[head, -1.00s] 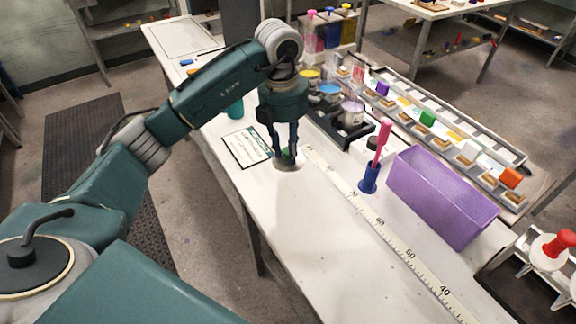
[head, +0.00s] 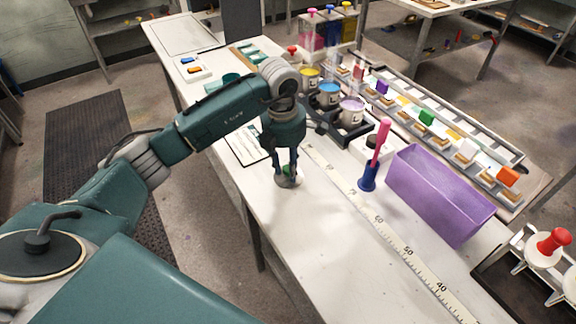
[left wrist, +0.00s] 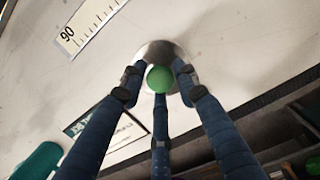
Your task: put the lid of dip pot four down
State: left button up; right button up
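The lid (head: 288,182) is a round grey metal disc with a green ball knob. In the head view it is at the table's left part, beside the printed card; I cannot tell whether it touches the tabletop. The lid also shows in the left wrist view (left wrist: 151,50), with its green knob (left wrist: 159,79) between the fingers. My left gripper (head: 286,170) points down, its three fingers closed around the knob. I cannot tell which is pot four. My right gripper is out of view.
A long ruler (head: 410,255) lies along the table. A blue holder (head: 367,178) with a pink-handled tool and a purple bin (head: 440,195) stand to the right. A printed card (head: 243,147) lies partly behind my arm. The table's near part is clear.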

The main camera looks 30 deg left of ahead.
aim_at(285, 169)
pick_arm(q)
jog(key=shift+o, duration=0.8)
jog(key=shift+r, duration=0.1)
jog(key=shift+r, duration=0.2)
notch_tip(285, 169, up, 12)
jog(key=b, duration=0.2)
jog(key=shift+s+a, duration=0.2)
jog(key=shift+s, duration=0.2)
jog(key=shift+f, duration=0.15)
